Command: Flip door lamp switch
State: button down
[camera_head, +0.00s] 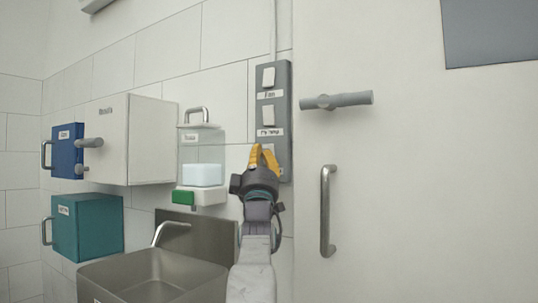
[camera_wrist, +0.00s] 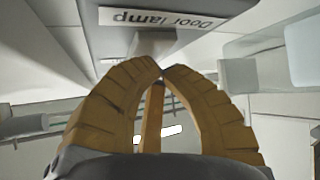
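The grey switch panel (camera_head: 281,105) is on the wall beside the door. It has a top rocker switch (camera_head: 268,78) labelled "Fan" and a middle switch (camera_head: 267,115) whose label is too small to read surely. My gripper (camera_head: 262,149) covers the lower part of the panel. In the wrist view, the "Door lamp" label (camera_wrist: 162,20) appears upside down, with a light switch (camera_wrist: 152,43) beside it. My gripper's orange fingertips (camera_wrist: 161,70) are together with nothing between them, right by this switch. I cannot tell whether they touch it.
The white door (camera_head: 415,200) fills the right, with a grey lever handle (camera_head: 345,100) and a vertical pull handle (camera_head: 325,210). A clear dispenser (camera_head: 202,150), a white cabinet (camera_head: 150,140), a blue box (camera_head: 68,150), a teal box (camera_head: 90,228) and a sink (camera_head: 150,275) are left.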

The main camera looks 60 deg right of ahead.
jog(key=shift+d, duration=0.15)
dwell(0.5)
jog(key=shift+f+b, duration=0.2)
jog(key=shift+b, duration=0.1)
jog(key=shift+a, duration=0.25)
jog(key=shift+a+b, duration=0.25)
jog(key=shift+b, duration=0.15)
